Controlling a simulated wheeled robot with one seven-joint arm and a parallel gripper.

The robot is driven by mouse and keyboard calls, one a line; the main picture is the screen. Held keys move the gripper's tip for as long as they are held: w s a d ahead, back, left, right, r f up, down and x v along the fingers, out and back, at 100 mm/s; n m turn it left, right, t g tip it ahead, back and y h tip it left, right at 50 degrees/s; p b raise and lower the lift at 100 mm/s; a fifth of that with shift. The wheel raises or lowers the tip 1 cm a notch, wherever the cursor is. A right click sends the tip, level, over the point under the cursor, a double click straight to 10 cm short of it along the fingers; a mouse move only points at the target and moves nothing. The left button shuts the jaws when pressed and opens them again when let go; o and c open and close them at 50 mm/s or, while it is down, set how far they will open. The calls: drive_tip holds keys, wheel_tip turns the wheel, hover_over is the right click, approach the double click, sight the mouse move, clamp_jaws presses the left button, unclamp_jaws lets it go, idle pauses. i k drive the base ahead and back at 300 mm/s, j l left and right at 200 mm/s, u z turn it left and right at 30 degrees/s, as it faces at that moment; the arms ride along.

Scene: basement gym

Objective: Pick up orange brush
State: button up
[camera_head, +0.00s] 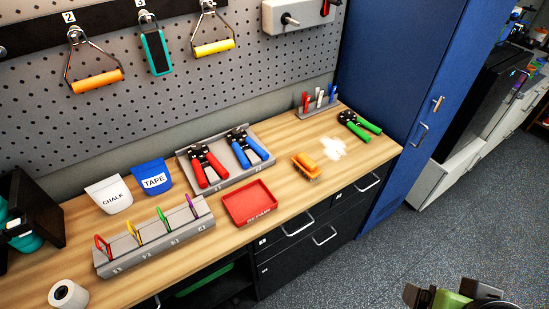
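The orange brush (307,166) lies on the wooden workbench (285,195), between the red tray and a white powdery patch. Its orange back faces up and darker bristles show along its lower edge. My gripper (452,297) shows only in part at the bottom right edge, as dark and green pieces over the floor. It is well away from the brush and to the right of the bench. Its fingertips are not clear, so I cannot tell whether it is open or shut.
Near the brush are the red tray (250,203), white patch (333,148), green-handled grip (359,125) and a holder (317,104) with small red, white and blue items. Red (208,165) and blue (246,148) hand grips sit behind. A blue cabinet (405,80) borders the bench; grey floor (440,240) is clear.

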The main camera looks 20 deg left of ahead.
sight(303, 162)
drive_tip(key=i+u, duration=0.15)
drive_tip(key=u, duration=0.3)
drive_tip(key=i+u, duration=0.1)
drive_tip(key=u, duration=0.35)
drive_tip(key=i+l+u, duration=0.1)
drive_tip(key=u, duration=0.35)
drive_tip(key=i+l+u, duration=0.1)
drive_tip(key=u, duration=0.35)
drive_tip(key=l+u, duration=0.25)
drive_tip(key=u, duration=0.2)
drive_tip(key=i+l+u, duration=0.1)
drive_tip(key=u, duration=0.25)
drive_tip(key=i+l+u, duration=0.15)
drive_tip(key=u, duration=0.15)
